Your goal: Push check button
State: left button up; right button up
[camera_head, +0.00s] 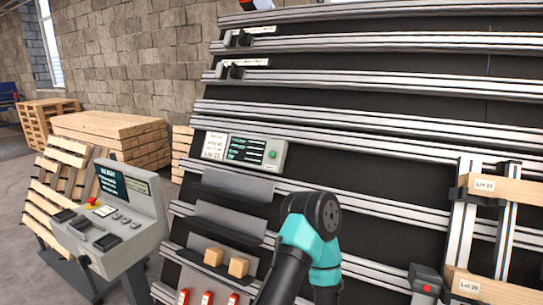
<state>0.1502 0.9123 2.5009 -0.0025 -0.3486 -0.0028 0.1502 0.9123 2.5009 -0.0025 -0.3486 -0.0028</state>
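A small grey panel (282,146) with a dark green-lit screen (247,149) and a round green button (273,155) is mounted on the upper middle of the slanted rail frame. A grey box with a red button (427,288) sits at the lower right. I cannot tell from labels which button is the check button. One of my arms, teal and black, rises from the bottom centre below the panel, apart from the green button. Neither gripper's fingers show.
A grey console (142,238) with a screen, dark keys and a red knob (92,201) stands at the left. Grey shelves (215,226) hold two small wooden blocks (239,266). Labelled planks (495,188) sit in a frame at right. Pallets (110,130) stand behind.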

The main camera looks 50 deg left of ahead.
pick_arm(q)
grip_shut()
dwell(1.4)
